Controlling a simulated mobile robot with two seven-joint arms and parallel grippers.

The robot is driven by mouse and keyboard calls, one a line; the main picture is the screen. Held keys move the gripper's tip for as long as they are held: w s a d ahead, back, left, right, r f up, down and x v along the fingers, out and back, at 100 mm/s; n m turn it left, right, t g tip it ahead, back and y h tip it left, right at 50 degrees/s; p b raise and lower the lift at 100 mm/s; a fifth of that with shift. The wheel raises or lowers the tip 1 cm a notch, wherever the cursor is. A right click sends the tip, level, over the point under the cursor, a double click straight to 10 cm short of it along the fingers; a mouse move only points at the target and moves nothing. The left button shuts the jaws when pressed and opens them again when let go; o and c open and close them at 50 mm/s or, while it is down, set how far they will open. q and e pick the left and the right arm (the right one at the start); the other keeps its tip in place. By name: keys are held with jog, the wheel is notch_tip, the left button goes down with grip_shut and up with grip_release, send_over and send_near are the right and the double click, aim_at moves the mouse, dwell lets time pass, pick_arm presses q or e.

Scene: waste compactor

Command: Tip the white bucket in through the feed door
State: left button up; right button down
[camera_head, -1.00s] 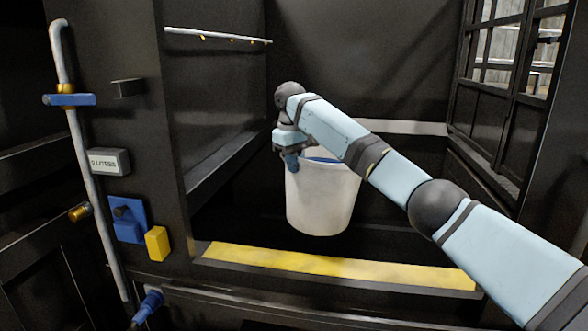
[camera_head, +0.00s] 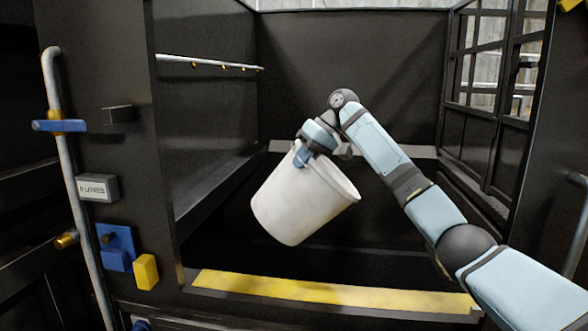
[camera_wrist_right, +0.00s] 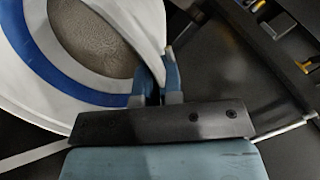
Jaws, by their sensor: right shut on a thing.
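The white bucket (camera_head: 300,203) hangs tilted in the feed door opening, behind the yellow sill (camera_head: 330,290) in the head view. Its mouth leans to the right and its base points down and left. My right gripper (camera_head: 302,155) is shut on the bucket's rim at the upper left. In the right wrist view the fingers (camera_wrist_right: 158,85) pinch the bucket wall (camera_wrist_right: 128,22). A blue band (camera_wrist_right: 50,75) and a grey-brown surface (camera_wrist_right: 95,40) show inside the bucket there. In the head view the bucket's inside is hidden. My left gripper is out of view.
The dark chamber (camera_head: 345,60) around the bucket has a pipe with small brass nozzles (camera_head: 210,63) on its left wall. A barred door (camera_head: 495,90) stands open at the right.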

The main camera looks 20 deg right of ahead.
jog(key=shift+s+d+r+y, duration=0.3)
jog(key=shift+d+r+y, duration=0.2)
jog(key=shift+d+y, duration=0.25)
jog(key=s+d+t+y+b, duration=0.3)
jog(key=s+d+y+b, duration=0.1)
jog(key=d, duration=0.5)
jog(key=shift+d+y+b, duration=0.2)
jog(key=shift+y+b, duration=0.55)
jog(key=shift+y, duration=0.5)
dwell(0.8)
